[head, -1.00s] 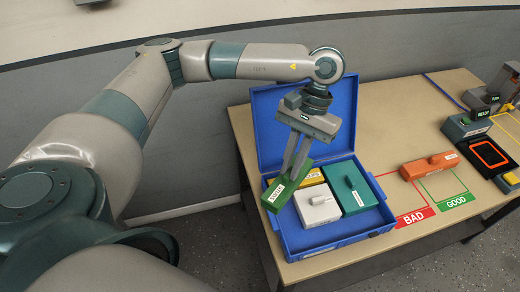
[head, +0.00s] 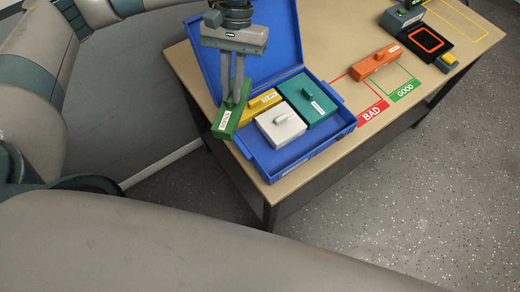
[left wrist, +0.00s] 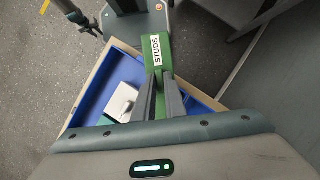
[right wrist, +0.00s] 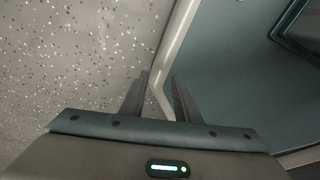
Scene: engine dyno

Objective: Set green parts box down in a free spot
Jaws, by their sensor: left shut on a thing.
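The green parts box (head: 228,117), labelled STUDS, is in my left gripper (head: 233,92), whose fingers are shut on it. It hangs tilted at the left edge of the open blue case (head: 327,142); I cannot tell its height. In the left wrist view the green box (left wrist: 156,55) sits between the fingertips (left wrist: 160,84), with the case (left wrist: 122,70) behind and below it. A yellow box (head: 262,103), a white box (head: 283,130) and a teal box (head: 310,108) lie in the case. My right gripper (right wrist: 160,80) is open and empty.
The case's lid (head: 270,48) stands up behind it. An orange part (head: 376,62) lies by the red BAD (head: 371,113) and green GOOD (head: 404,91) marks. A dark device (head: 428,42) stands farther right. Bare table (head: 345,35) shows behind the orange part.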

